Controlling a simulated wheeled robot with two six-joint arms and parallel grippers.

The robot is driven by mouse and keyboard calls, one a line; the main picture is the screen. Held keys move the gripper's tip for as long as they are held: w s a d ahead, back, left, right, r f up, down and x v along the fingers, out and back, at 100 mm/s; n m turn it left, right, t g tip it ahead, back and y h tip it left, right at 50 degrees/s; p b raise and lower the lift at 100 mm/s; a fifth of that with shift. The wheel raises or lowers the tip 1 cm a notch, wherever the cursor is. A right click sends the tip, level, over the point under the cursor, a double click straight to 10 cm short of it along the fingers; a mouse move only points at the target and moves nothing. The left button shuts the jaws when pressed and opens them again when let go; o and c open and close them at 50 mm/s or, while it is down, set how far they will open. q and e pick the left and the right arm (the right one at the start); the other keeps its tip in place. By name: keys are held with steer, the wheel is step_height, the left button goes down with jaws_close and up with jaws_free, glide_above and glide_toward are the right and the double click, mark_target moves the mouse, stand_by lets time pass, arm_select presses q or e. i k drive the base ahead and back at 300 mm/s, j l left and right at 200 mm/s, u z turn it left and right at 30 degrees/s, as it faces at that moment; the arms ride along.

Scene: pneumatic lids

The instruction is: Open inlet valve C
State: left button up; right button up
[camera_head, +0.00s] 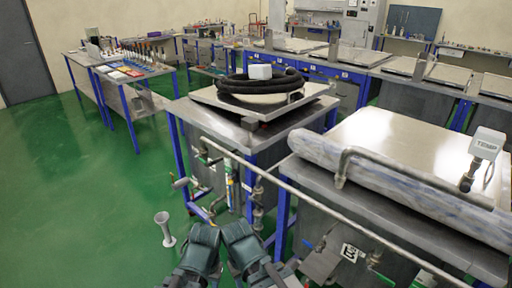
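Two dark teal parts of my arms show side by side at the bottom middle, taken as my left gripper (203,250) and my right gripper (243,247). Their fingertips cannot be made out, so I cannot tell whether they are open or shut. Just beyond them, pipework with valves and fittings (230,185) hangs on the front of the middle table. More valve fittings (374,259) sit on the unit at the right. A black-and-white label (352,252) is on that unit's front. No letter is readable enough to tell which valve is inlet valve C.
The middle table (185,112) bears a metal lid with a coiled black hose (262,82). A long pipe (330,207) runs across the right unit's front. A flared grey stand (165,229) is on the green floor (70,220), which is clear at left.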

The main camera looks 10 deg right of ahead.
mark_target(203, 161)
steer(key=i+j+z, duration=0.3)
steer(key=i+j, duration=0.15)
steer(key=j, duration=0.2)
steer(key=i+j+z, duration=0.15)
steer(key=j, duration=0.2)
steer(key=i+j+z, duration=0.15)
steer(key=j, duration=0.25)
steer(key=i+j+z, duration=0.2)
steer(key=j, duration=0.2)
